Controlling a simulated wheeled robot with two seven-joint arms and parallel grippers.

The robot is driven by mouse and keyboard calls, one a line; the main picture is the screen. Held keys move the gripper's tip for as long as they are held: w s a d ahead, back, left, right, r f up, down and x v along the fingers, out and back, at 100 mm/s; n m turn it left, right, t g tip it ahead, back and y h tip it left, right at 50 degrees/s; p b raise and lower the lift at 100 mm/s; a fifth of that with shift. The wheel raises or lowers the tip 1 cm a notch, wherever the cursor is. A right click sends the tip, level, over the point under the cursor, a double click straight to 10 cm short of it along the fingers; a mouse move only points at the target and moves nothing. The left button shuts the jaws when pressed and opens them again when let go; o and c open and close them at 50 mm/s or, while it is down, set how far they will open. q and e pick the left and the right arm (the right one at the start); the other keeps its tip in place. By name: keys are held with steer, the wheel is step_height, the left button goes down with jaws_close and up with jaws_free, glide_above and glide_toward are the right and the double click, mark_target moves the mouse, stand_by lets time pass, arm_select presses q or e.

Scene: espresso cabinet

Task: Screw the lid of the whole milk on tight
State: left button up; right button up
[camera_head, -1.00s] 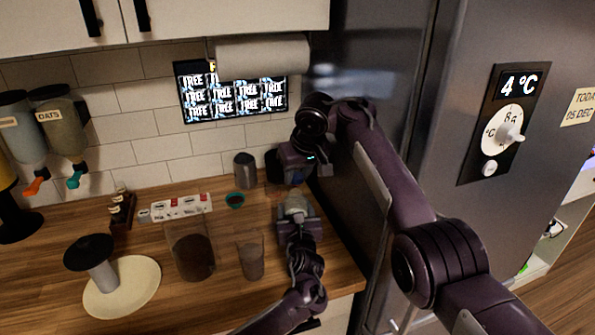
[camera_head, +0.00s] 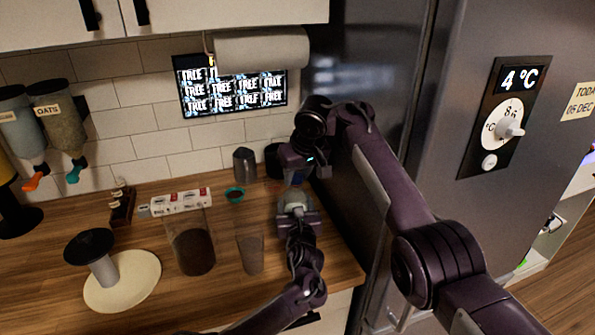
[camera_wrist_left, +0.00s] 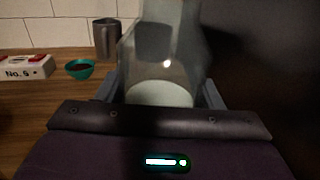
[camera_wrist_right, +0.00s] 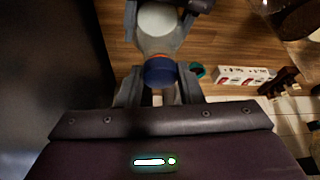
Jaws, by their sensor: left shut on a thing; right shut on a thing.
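The milk bottle (camera_head: 296,199) is a clear bottle with pale milk in it, upright near the counter's right side. My left gripper (camera_head: 300,220) is shut around its body. The bottle also shows in the left wrist view (camera_wrist_left: 166,55). The blue lid (camera_wrist_right: 160,72) sits at the bottle's mouth in the right wrist view, with a thin orange-red band below it. My right gripper (camera_wrist_right: 160,92) is shut on the lid from above. In the head view my right gripper (camera_head: 297,172) largely covers the lid. How tightly the lid sits cannot be told.
A grey fridge (camera_head: 390,80) stands close on the right. A metal jug (camera_head: 245,165), a teal bowl (camera_head: 234,194) and a white box (camera_head: 180,202) are behind and left. A glass (camera_head: 250,252) and a larger brown-filled container (camera_head: 193,248) stand left of my left gripper.

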steer(key=shift+f, duration=0.55)
stand_by(0.4)
arm_select(q)
jaws_close()
arm_select(e)
steer(key=m, duration=0.1)
steer(key=m+h, duration=0.1)
steer(key=m, duration=0.1)
steer(key=m+h, duration=0.1)
steer(key=m, duration=0.1)
steer(key=shift+a, duration=0.25)
steer(key=m+h, duration=0.1)
steer(key=m, duration=0.4)
steer(key=shift+a+h, duration=0.2)
steer(key=shift+h, duration=0.2)
steer(key=o, duration=0.9)
steer(key=shift+o, duration=0.2)
